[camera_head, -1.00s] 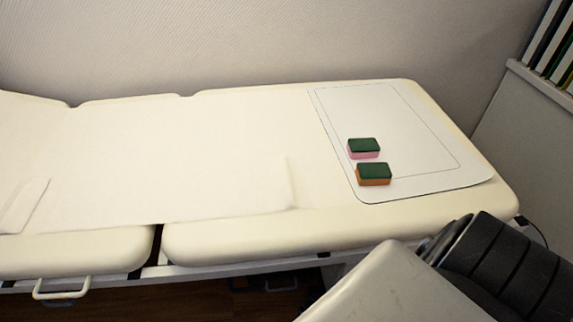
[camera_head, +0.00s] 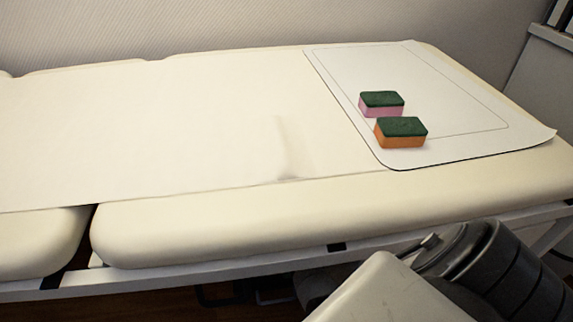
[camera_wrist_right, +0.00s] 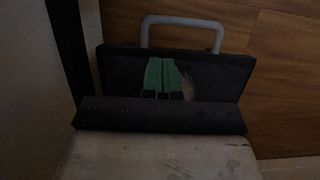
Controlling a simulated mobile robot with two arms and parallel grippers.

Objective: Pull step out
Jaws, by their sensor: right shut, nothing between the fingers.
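The step (camera_wrist_right: 120,72) is a dark flat panel in the right wrist view, with a grey U-shaped handle (camera_wrist_right: 180,20) at its far edge. My right gripper (camera_wrist_right: 162,76) shows its green fingertips together over the middle of the panel, short of the handle. They hold nothing; I cannot tell whether they touch the panel. In the head view my right arm comes in at the bottom right, and its fingertips are hidden. Dark bars under the bed there may be part of the step, but it is too dim to tell. My left gripper is not in view.
A cream padded bed (camera_head: 300,222) spans the head view, with a pale frame rail (camera_head: 200,278) below. A white mat (camera_head: 460,90) on it carries a pink-and-green sponge (camera_head: 381,104) and an orange-and-green sponge (camera_head: 401,133). Wooden floor (camera_wrist_right: 285,90) is bare right of the step.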

